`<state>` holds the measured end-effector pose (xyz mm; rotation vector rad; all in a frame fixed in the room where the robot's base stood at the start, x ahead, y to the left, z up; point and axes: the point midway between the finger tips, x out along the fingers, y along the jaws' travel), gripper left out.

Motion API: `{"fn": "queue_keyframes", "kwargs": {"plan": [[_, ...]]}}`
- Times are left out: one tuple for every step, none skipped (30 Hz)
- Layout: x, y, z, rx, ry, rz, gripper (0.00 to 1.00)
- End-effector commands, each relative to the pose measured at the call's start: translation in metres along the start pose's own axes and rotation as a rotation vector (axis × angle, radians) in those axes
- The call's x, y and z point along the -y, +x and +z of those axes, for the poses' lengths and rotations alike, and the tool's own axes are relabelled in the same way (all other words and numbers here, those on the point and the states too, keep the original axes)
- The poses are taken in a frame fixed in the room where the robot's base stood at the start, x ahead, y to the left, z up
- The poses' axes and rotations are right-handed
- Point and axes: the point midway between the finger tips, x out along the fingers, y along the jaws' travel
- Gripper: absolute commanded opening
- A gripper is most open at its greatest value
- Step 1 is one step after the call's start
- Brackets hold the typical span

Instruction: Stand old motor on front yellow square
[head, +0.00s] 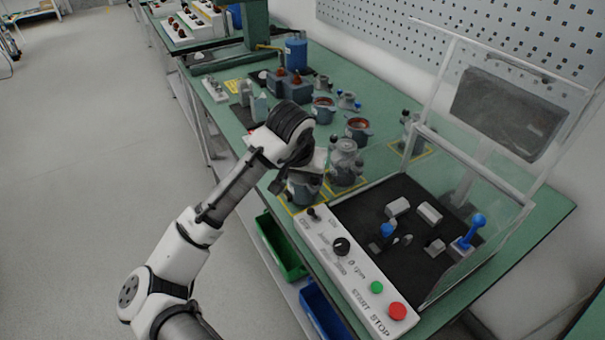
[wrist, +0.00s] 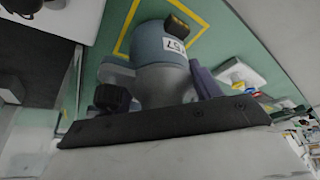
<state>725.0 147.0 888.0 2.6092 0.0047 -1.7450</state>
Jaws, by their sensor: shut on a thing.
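The old motor (head: 305,187), a grey-blue body with a dark knob at its side, is at the table's front edge beside the test rig. My gripper (head: 303,162) is above it and shut on it; my arm hides its upper part. In the wrist view the motor (wrist: 163,55) fills the middle, with a white number label and a dark block on its body. The front yellow square (head: 292,209) shows as a yellow outline around the motor's foot, partly hidden. The outline also shows in the wrist view (wrist: 122,38). I cannot tell whether the motor touches the table.
Another grey motor (head: 346,163) stands close behind on the right. The test rig (head: 350,222) with its clear guard (head: 470,165) is to the right. Several motor parts and a blue canister (head: 296,52) stand farther back. A green bin (head: 282,247) is below the table edge.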

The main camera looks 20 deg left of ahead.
Motion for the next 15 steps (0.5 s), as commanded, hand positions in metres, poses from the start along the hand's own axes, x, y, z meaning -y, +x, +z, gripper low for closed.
{"fn": "queue_keyframes", "kwargs": {"plan": [[0.0002,-0.0012,-0.0008,-0.003,0.000,-0.001,0.14],[0.0002,-0.0010,-0.0007,-0.003,0.000,-0.001,0.14],[0.0002,-0.0001,-0.0004,-0.003,0.000,0.000,0.14],[0.0001,0.0008,0.0000,-0.003,0.000,0.000,0.14],[0.0000,0.0014,0.0006,0.000,0.000,0.000,0.65],[0.0000,0.0010,0.0004,0.000,0.000,0.000,0.71],[0.0000,0.0010,0.0004,0.000,0.000,0.000,0.74],[0.0001,0.0010,0.0004,0.000,0.000,0.000,0.78],[0.0001,0.0010,0.0004,0.000,0.000,0.000,0.84],[0.0001,0.0010,0.0004,0.000,0.000,0.000,0.84],[0.0001,0.0010,0.0004,0.000,0.000,0.000,0.84],[0.0001,0.0010,0.0003,0.000,0.000,0.000,0.84],[0.0001,0.0009,0.0003,0.000,0.000,0.000,0.84],[0.0001,0.0009,0.0003,0.000,0.000,0.000,0.84],[0.0001,0.0009,0.0003,0.000,0.000,0.000,0.84]]}}
